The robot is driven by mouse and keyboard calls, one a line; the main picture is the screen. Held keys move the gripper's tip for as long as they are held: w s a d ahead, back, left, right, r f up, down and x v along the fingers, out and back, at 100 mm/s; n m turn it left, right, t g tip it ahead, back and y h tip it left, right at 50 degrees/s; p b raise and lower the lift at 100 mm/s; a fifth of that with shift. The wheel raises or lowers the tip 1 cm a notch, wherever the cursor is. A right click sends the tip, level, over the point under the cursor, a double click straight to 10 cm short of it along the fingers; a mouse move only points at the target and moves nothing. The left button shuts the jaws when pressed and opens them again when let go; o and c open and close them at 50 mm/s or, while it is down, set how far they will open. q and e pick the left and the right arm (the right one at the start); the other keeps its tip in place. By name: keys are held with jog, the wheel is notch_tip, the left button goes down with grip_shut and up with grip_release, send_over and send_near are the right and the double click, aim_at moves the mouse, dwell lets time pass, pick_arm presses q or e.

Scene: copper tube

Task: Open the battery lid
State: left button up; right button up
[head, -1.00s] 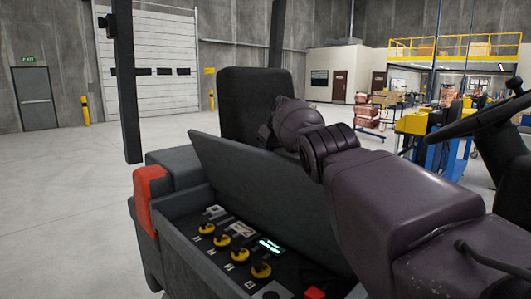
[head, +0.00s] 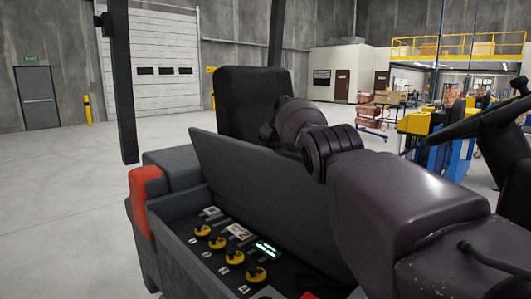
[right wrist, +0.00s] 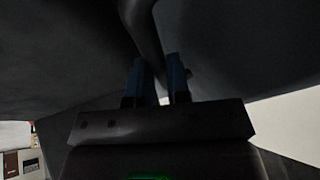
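A dark grey panel, which looks like the battery lid (head: 255,195), stands raised and tilted on the vehicle in the head view. In front of it is an open recess with several yellow knobs (head: 217,243) and a lit green display (head: 267,250). My right arm reaches over behind the panel, so its gripper is hidden in the head view. In the right wrist view my right gripper (right wrist: 158,80) has its two blue fingers apart, with a pale gap showing between them. A dark curved bar (right wrist: 143,25) comes down towards the fingers; contact is unclear. My left gripper is out of view.
A black seat back (head: 250,105) rises behind the panel, and a dark post (head: 124,80) stands at the left. A steering wheel (head: 470,120) is close at the right. The floor (head: 60,190) at the left is clear.

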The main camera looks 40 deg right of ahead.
jog(key=o, duration=0.4)
jog(key=shift+s+d+f, duration=0.2)
jog(key=shift+d+f, duration=0.1)
jog(key=shift+f, duration=0.35)
jog(key=shift+o, duration=0.2)
jog(key=shift+w+r, duration=0.1)
jog(key=b+v, duration=0.1)
jog(key=v, duration=0.9)
jog(key=shift+r+b, duration=0.35)
jog(key=shift+b, duration=0.05)
